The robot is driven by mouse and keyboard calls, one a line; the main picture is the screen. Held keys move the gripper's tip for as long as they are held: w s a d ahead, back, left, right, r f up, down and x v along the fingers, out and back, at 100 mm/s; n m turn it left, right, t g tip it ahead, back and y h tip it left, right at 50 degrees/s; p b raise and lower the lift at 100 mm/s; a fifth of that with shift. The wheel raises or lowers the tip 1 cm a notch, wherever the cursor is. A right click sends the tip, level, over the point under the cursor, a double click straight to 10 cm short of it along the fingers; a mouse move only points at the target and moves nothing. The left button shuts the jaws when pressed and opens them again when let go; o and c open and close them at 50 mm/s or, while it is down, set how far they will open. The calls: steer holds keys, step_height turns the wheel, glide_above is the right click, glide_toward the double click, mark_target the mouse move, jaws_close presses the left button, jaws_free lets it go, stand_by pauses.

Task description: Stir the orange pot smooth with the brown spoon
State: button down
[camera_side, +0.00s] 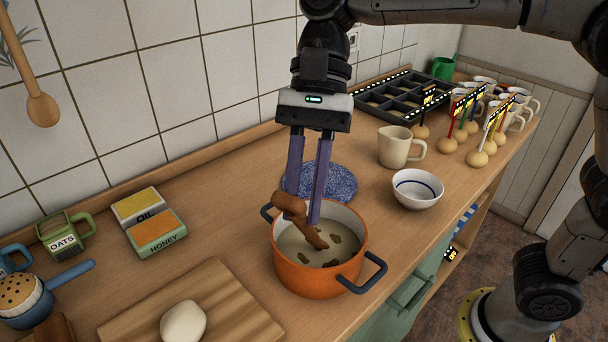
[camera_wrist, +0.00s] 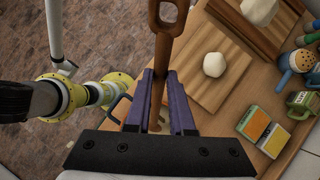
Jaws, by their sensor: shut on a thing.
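The orange pot (camera_side: 318,281) stands on the wooden counter, with dark blue handles at its sides. It holds a pale liquid with several brown lumps in it. My gripper (camera_side: 303,207) is over the pot, its purple fingers pointing down and shut on the brown spoon (camera_side: 291,204). The spoon is tilted, and its lower end reaches inside the pot at the liquid; I cannot tell how deep. In the wrist view the spoon (camera_wrist: 164,52) runs between the fingers (camera_wrist: 160,80), its end with a hole at the top edge. The pot is mostly hidden there.
A cutting board (camera_side: 232,312) with a pale dough ball (camera_side: 183,322) lies in front left. Oil and honey boxes (camera_side: 150,222) stand further left. A blue speckled mat (camera_side: 340,182), a white bowl (camera_side: 417,189) and a cream jug (camera_side: 398,147) are behind and right of the pot.

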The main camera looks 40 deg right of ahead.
mark_target(305, 233)
steer(key=shift+f, duration=2.1)
steer(key=shift+f, duration=0.1)
steer(key=shift+d, duration=0.1)
